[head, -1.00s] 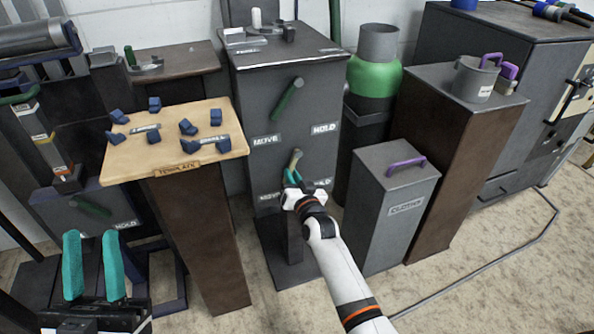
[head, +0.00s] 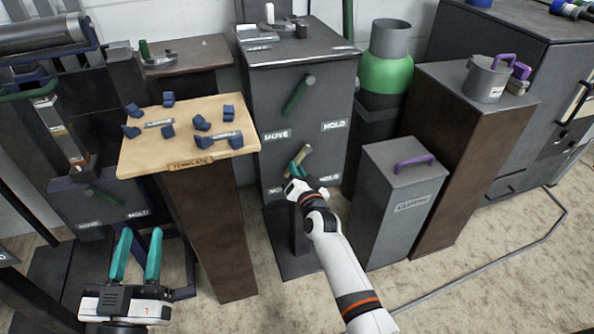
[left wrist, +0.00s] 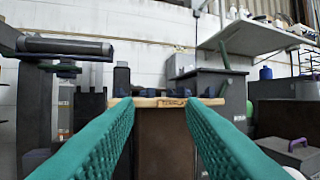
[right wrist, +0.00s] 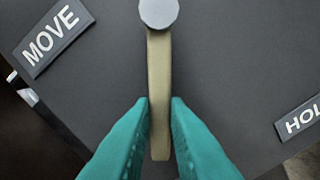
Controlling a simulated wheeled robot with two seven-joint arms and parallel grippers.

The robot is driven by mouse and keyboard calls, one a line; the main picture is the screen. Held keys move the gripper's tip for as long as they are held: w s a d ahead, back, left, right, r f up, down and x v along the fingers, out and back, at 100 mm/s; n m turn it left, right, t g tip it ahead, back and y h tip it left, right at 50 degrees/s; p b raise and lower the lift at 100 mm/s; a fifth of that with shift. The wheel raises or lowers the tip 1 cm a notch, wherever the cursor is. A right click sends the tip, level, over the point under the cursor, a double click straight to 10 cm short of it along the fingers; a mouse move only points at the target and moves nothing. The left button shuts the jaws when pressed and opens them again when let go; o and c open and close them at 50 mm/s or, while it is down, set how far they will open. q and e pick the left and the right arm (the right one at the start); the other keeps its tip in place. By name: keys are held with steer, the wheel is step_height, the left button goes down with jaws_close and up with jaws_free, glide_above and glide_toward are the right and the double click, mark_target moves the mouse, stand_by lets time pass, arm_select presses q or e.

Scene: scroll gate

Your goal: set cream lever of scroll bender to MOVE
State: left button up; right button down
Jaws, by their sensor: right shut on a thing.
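The cream lever (head: 304,154) is on the front of the dark grey cabinet (head: 260,90), under a green lever (head: 298,95). It slants from its pivot at upper right down to the lower left, towards the MOVE side. My right gripper (head: 297,169) is shut on its lower part. In the right wrist view the cream lever (right wrist: 159,75) runs down from its round pivot between the teal fingers (right wrist: 160,125). A lower MOVE label (head: 275,191) is partly hidden by my gripper. My left gripper (head: 137,248) is open and empty at the lower left.
Upper labels MOVE (head: 277,135) and HOLD (head: 333,125) flank the cabinet front. A wooden template board (head: 150,168) with several blue blocks stands left. A grey box (head: 420,182) with a purple handle stands right. Open floor lies in front.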

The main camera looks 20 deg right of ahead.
steer(key=c, duration=1.4)
jaws_free()
